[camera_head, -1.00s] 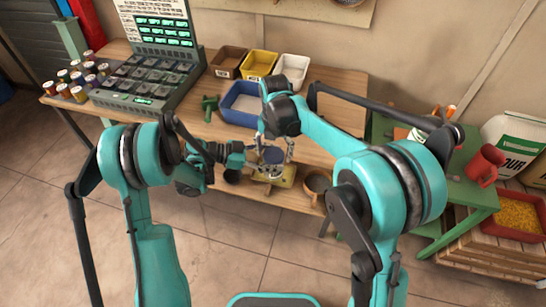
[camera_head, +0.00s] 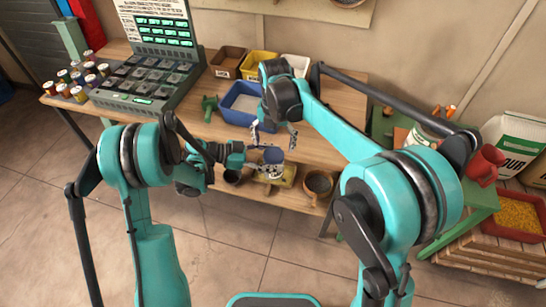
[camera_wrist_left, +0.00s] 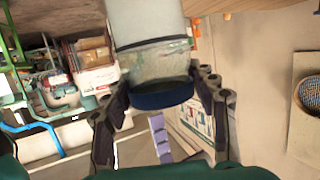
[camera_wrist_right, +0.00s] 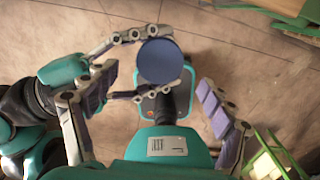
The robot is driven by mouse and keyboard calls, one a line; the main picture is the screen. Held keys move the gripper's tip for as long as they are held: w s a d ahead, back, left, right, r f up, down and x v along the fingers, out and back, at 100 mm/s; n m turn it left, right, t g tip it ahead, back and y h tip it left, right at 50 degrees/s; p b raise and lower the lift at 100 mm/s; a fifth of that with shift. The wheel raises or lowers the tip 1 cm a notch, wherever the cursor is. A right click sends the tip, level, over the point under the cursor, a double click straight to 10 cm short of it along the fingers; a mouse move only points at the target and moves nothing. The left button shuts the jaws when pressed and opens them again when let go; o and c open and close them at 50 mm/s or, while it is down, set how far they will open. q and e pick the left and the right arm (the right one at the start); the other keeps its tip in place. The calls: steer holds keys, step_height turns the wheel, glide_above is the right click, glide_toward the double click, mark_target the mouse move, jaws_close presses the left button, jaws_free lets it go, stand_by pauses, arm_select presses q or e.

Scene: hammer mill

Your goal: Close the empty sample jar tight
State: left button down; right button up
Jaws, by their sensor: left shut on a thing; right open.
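The sample jar (camera_head: 273,170) is clear with a blue lid (camera_head: 273,156) on top. My left gripper (camera_head: 262,164) is shut around the jar and holds it upright near the bench's front edge. The left wrist view shows the clear jar wall (camera_wrist_left: 155,62) with the blue lid (camera_wrist_left: 162,98) sitting against its mouth; how tight it is cannot be seen. My right gripper (camera_head: 273,134) is open and empty above the jar. In the right wrist view the round lid (camera_wrist_right: 159,61) lies between and beyond its spread fingers (camera_wrist_right: 137,92), apart from them.
A blue bin (camera_head: 233,120) stands just behind the grippers. A keyed panel (camera_head: 140,85) and several small coloured jars (camera_head: 78,85) fill the left side.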

mark_target(274, 154)
step_height(274, 154, up, 4)
steer(key=shift+f, duration=0.2)
steer(key=shift+f, duration=0.1)
steer(key=shift+f, duration=4)
steer(key=c, duration=1.2)
steer(key=o, duration=1.3)
steer(key=shift+c, duration=0.2)
